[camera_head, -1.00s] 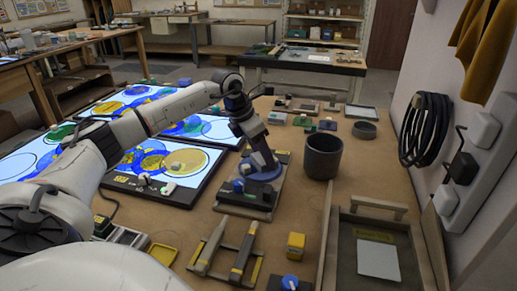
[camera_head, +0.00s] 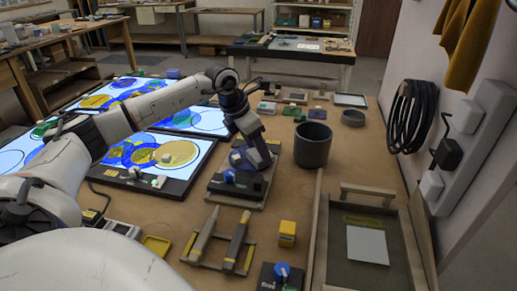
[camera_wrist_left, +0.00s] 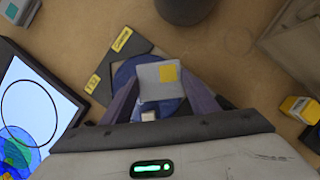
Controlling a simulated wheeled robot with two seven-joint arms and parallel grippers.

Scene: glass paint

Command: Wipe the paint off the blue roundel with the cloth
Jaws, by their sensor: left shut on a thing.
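My left gripper (camera_wrist_left: 158,100) is shut on a pale grey square pad, which I take to be the cloth (camera_wrist_left: 149,84); a yellow square shows on it. The pad is over the blue roundel (camera_wrist_left: 124,74), whose edges show around it in the left wrist view; I cannot tell whether they touch. The roundel rests on a dark board (camera_wrist_left: 126,49) with yellow labels. In the head view my left gripper (camera_head: 251,158) is low over this board (camera_head: 240,197) and hides most of the roundel. Paint on the roundel cannot be made out. My right gripper is not in view.
A dark round pot (camera_head: 313,148) stands right of the board. A lit panel (camera_head: 160,157) with coloured circles lies to the left. A tool rack (camera_head: 218,240), a yellow bottle (camera_head: 287,233) and a walled tray (camera_head: 375,278) are nearer.

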